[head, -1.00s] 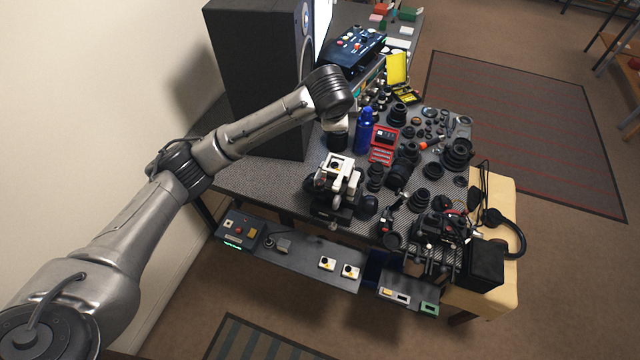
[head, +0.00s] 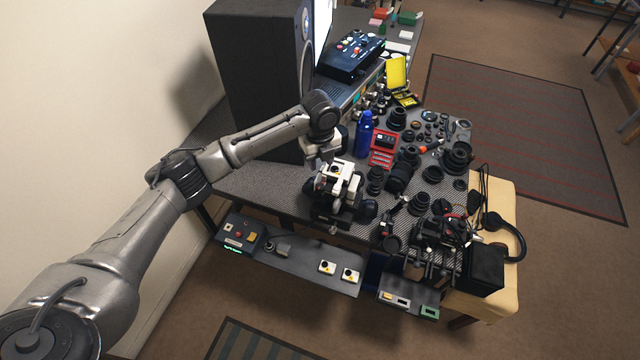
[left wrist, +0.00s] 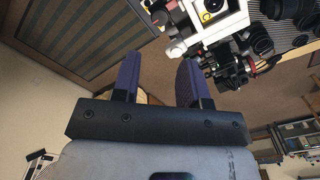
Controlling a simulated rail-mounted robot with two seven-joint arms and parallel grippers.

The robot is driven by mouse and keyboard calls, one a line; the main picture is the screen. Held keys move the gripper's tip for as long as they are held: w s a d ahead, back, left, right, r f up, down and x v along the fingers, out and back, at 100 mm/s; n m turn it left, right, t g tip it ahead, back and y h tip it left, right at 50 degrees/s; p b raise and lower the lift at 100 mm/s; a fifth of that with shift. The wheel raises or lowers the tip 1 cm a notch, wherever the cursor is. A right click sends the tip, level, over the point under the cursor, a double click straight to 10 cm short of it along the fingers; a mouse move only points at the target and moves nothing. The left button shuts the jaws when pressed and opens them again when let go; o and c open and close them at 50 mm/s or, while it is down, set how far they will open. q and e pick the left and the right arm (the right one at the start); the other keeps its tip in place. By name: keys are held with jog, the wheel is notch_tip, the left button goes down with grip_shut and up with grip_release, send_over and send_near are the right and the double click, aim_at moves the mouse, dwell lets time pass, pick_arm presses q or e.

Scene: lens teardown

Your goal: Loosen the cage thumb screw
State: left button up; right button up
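A white, boxy cage-like unit (head: 338,174) with black parts stands at the near edge of the bench. In the left wrist view the white unit (left wrist: 208,18) is at the top right, with a dark round opening ringed in yellow. I cannot clearly pick out the thumb screw. My left gripper (head: 318,152) is just behind and left of this unit in the head view. In the left wrist view its two dark fingers (left wrist: 160,80) are apart, with nothing between them; the unit lies beyond the right finger. Contact cannot be told. My right gripper is not in view.
A blue bottle (head: 364,134), red case (head: 382,150) and several lenses crowd the bench to the right. A black rig (head: 440,235) is at the right front. The bench's left part (head: 250,183) is clear.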

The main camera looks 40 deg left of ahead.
aim_at(320, 186)
pick_arm(q)
notch_tip(320, 186, down, 12)
jog(key=shift+r, duration=0.25)
dwell(0.4)
jog(key=c, duration=0.7)
